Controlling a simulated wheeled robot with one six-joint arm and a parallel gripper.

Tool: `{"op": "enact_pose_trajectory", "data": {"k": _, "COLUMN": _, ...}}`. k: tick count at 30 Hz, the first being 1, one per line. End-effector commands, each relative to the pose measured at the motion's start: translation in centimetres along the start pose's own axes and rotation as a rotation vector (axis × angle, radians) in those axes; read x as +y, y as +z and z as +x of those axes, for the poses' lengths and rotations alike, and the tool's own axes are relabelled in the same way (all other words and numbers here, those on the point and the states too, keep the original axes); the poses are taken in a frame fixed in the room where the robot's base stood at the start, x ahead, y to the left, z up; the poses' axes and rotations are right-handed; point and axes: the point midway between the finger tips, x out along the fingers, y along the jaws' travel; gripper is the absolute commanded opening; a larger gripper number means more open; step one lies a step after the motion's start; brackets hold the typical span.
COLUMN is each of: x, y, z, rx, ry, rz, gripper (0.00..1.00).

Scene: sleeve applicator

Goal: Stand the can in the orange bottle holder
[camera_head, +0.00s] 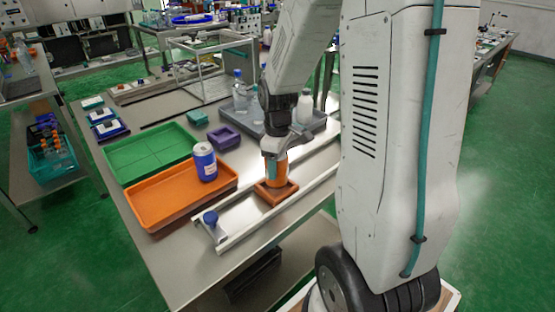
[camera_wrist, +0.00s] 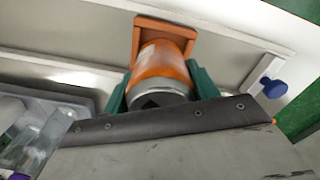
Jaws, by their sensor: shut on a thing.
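An orange can (camera_head: 281,172) with a silver end is upright in my gripper (camera_head: 275,160), above the metal table. In the wrist view, the green fingers of my gripper (camera_wrist: 158,78) are shut on both sides of the can (camera_wrist: 163,61). The square orange bottle holder (camera_head: 264,196) is directly below the can, and its rim also shows in the wrist view (camera_wrist: 165,26). The can's lower end appears within the holder's frame; whether it touches the holder's floor is hidden. A blue can (camera_head: 204,162) stands in the orange tray.
The orange tray (camera_head: 165,211) and green tray (camera_head: 140,150) lie left of the holder. A purple bin (camera_head: 224,138) is behind. A grey tray (camera_head: 318,122) with bottles stands beyond my gripper. Pale rails (camera_head: 240,234) run past the holder, with a blue knob (camera_head: 210,217) near one end.

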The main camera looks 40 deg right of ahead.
Motion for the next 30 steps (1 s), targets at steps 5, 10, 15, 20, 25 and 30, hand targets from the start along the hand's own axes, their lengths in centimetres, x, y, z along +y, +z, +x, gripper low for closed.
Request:
{"op": "enact_pose_trajectory", "data": {"k": 5, "x": 0.0, "y": 0.0, "z": 0.7, "rx": 0.000, "ry": 0.000, "rz": 0.000, "gripper": 0.25}}
{"op": "enact_pose_trajectory", "data": {"k": 10, "x": 0.0, "y": 0.0, "z": 1.4, "rx": 0.000, "ry": 0.000, "rz": 0.000, "gripper": 0.25}}
{"op": "enact_pose_trajectory", "data": {"k": 15, "x": 0.0, "y": 0.0, "z": 2.0, "rx": 0.000, "ry": 0.000, "rz": 0.000, "gripper": 0.25}}
{"op": "enact_pose_trajectory", "data": {"k": 20, "x": 0.0, "y": 0.0, "z": 2.5, "rx": 0.001, "ry": 0.001, "rz": 0.000, "gripper": 0.25}}
{"op": "enact_pose_trajectory", "data": {"k": 25, "x": 0.0, "y": 0.0, "z": 2.5, "rx": 0.001, "ry": 0.001, "rz": 0.000, "gripper": 0.25}}
{"op": "enact_pose_trajectory", "data": {"k": 30, "x": 0.0, "y": 0.0, "z": 2.5, "rx": 0.001, "ry": 0.001, "rz": 0.000, "gripper": 0.70}}
